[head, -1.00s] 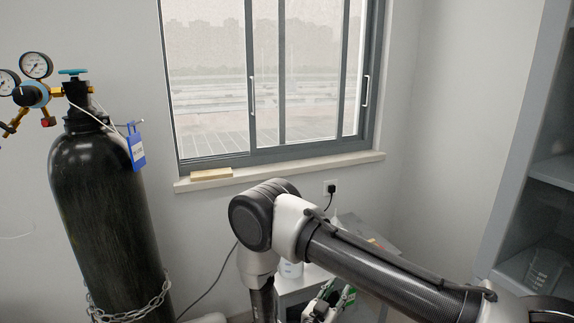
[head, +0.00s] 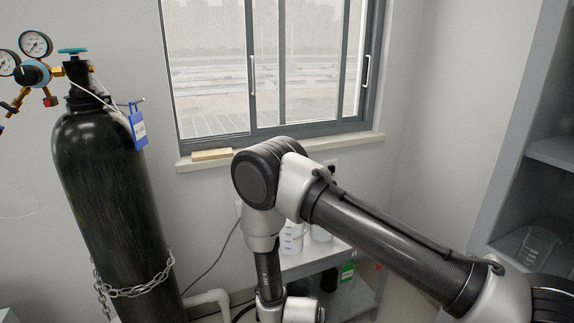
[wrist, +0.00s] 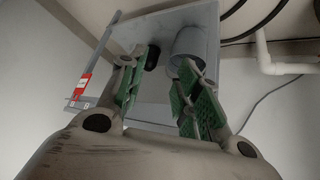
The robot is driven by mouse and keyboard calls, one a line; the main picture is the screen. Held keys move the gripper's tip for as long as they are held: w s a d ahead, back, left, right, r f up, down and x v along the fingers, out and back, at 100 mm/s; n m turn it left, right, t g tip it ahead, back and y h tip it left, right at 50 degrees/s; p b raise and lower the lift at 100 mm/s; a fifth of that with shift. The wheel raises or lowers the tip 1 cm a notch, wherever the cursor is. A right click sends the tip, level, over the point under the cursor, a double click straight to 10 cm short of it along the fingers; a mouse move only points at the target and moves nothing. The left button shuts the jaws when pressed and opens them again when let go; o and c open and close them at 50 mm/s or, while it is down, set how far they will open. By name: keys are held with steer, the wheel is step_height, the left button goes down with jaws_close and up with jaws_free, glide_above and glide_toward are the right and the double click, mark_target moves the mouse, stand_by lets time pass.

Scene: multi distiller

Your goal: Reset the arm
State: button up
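My gripper (wrist: 158,92) shows in the wrist view with its two green-padded fingers apart and nothing between them. Its fingers point toward a small grey shelf unit (wrist: 205,30) against the wall. A grey cylindrical container (wrist: 187,48) shows just beyond the fingertips. In the head view my arm is bent, with its elbow raised in front of the window and the forearm hanging down. My gripper is out of the head view, below its lower edge.
A black gas cylinder (head: 110,185) with a chain (head: 135,291) and gauges stands at the left. The low shelf unit (head: 318,261) holds beakers (head: 291,238) and a green-labelled bottle (head: 347,271). A tall grey cabinet (head: 511,160) stands at the right. A white pipe (wrist: 264,50) runs along the wall.

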steer(key=s+a+r+n+g+y, duration=0.35)
steer(key=r+g, duration=0.25)
steer(key=r, duration=0.5)
steer(key=s+d+r+n+g, duration=0.1)
steer(key=s+d+r, duration=0.1)
steer(key=r, duration=0.5)
steer(key=s+d+r+n+g, duration=0.1)
steer(key=d+r, duration=0.2)
steer(key=r, duration=0.4)
steer(key=s+d+r+m+t, duration=0.1)
steer(key=s+d+r, duration=0.3)
steer(key=d+r, duration=0.5)
steer(key=s+d+r+t, duration=0.2)
steer(key=s+d+r, duration=0.1)
steer(key=d+r, duration=0.5)
steer(key=s+d+r+m+t+h, duration=0.1)
steer(key=s+d+r, duration=0.3)
steer(key=d+r, duration=0.5)
step_height(320, 180, up, 3)
steer(key=shift+s+d+f+m+t, duration=0.1)
steer(key=shift+s+d+m+t, duration=0.25)
steer(key=shift+t, duration=0.45)
steer(key=shift+a, duration=0.1)
